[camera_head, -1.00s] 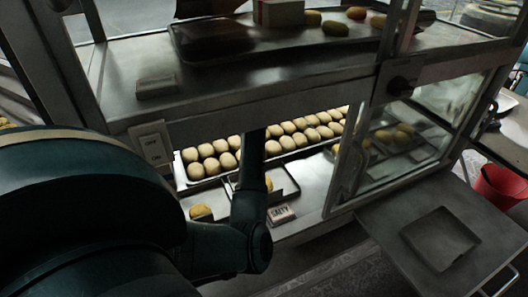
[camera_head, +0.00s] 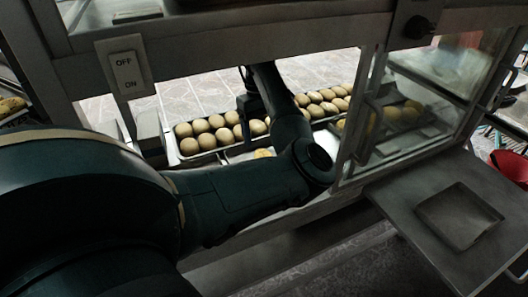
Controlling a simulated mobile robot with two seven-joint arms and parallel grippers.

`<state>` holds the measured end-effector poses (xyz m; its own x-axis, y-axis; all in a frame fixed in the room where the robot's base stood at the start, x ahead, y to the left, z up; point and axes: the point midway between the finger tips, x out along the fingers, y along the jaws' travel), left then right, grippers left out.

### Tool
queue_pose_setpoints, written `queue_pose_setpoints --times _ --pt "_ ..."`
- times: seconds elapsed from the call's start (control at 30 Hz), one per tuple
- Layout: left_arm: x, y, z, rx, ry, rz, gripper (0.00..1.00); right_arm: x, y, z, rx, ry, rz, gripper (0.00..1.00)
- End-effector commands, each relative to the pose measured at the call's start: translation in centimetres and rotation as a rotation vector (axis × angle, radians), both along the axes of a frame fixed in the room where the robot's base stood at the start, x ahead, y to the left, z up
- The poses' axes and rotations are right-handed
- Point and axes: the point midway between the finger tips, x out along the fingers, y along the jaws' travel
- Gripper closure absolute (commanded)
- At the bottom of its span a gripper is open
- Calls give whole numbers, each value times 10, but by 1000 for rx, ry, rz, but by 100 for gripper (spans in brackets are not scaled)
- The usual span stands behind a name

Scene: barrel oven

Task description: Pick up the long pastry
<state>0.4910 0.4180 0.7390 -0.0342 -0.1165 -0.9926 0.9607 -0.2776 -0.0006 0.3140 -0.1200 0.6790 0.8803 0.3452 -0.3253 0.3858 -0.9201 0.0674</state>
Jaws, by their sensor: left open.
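My left arm reaches from the left through the cabinet opening. Its gripper (camera_head: 249,104) is inside, over the tray of round buns, small and dark and partly hidden by my own wrist. It is open, and I see nothing held in it. A yellow-brown pastry (camera_head: 263,153) shows in part just above my forearm, in front of the bun tray. Most of it is hidden, so I cannot tell whether it is the long one. My right gripper is not in view.
A tray of round buns (camera_head: 188,146) lies along the cabinet floor. A glass door (camera_head: 405,95) stands at the right of the opening. An OFF/ON switch plate (camera_head: 126,68) is on the upper left frame. A side shelf with a square recess (camera_head: 460,215) juts out at the right.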

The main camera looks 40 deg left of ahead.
Motion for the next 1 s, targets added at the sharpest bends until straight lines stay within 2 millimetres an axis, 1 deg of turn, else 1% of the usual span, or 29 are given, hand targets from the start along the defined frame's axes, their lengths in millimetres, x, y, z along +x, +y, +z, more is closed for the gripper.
queue_pose_setpoints --times 0.03,0.23,0.4,0.5,0.6,0.83,1.0 --pt "-1 -2 -12 -2 3 0 26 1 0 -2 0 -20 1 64" --pt "-2 -4 -30 -1 0 0 26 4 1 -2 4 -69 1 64" --pt "-6 -6 -58 -2 1 -1 26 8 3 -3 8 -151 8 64" --pt "-6 -8 -68 -1 0 -1 26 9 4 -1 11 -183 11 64" --pt "-7 -8 -72 0 -1 -1 26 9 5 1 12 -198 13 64" --pt "-7 -8 -72 0 -1 0 26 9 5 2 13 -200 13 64" --pt "-7 -8 -72 0 -1 0 40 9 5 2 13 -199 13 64"
